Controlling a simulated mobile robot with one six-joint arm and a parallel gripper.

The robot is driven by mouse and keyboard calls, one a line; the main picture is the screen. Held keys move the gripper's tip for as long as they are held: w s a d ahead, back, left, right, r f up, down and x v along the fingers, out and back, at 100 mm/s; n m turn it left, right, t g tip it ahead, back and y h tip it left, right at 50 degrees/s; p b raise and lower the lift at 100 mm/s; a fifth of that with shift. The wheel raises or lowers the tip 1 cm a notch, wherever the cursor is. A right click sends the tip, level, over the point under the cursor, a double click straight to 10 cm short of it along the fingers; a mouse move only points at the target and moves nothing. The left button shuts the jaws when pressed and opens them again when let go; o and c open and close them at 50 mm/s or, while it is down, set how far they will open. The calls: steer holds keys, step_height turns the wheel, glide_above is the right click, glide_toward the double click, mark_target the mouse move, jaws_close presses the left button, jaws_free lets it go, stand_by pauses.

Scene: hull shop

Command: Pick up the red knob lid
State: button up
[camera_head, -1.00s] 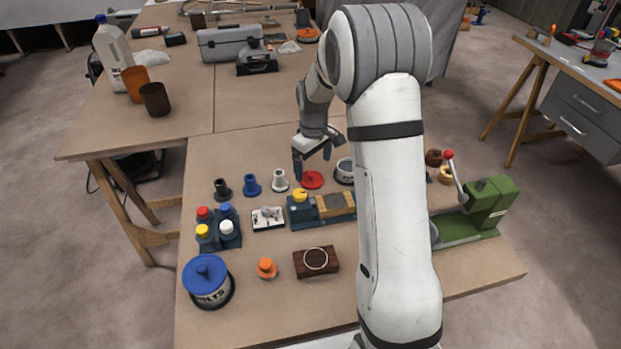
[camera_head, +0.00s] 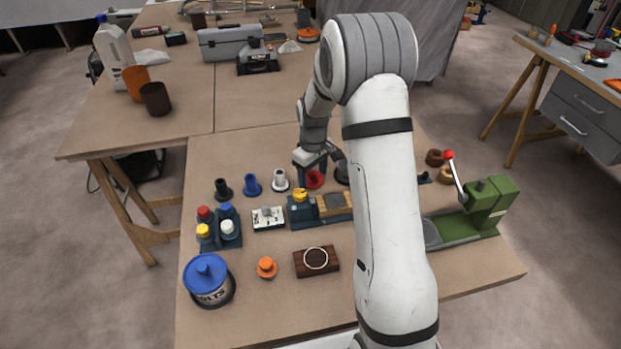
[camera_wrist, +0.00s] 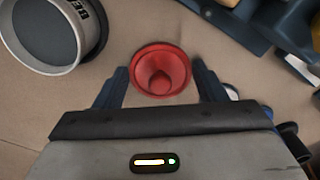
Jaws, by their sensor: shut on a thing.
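The red knob lid (camera_head: 315,179) is on the far part of the front table, at my gripper. In the wrist view the lid (camera_wrist: 160,58) shows as a round red disc with its knob in the middle. My gripper (camera_head: 316,180) is shut on it, with one dark blue finger on each side in the wrist view (camera_wrist: 160,86). I cannot tell whether the lid touches the table. A white lettered pot (camera_wrist: 97,22), open at the top, stands close by at upper left in the wrist view.
A white spool (camera_head: 280,180), a blue one (camera_head: 252,185) and a black one (camera_head: 222,189) stand left of the lid. A blue fixture with a wooden block (camera_head: 333,206) lies nearer. A green press (camera_head: 487,205) stands at right. Bare table lies behind my gripper.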

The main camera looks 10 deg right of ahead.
steer(key=shift+c, duration=1.2)
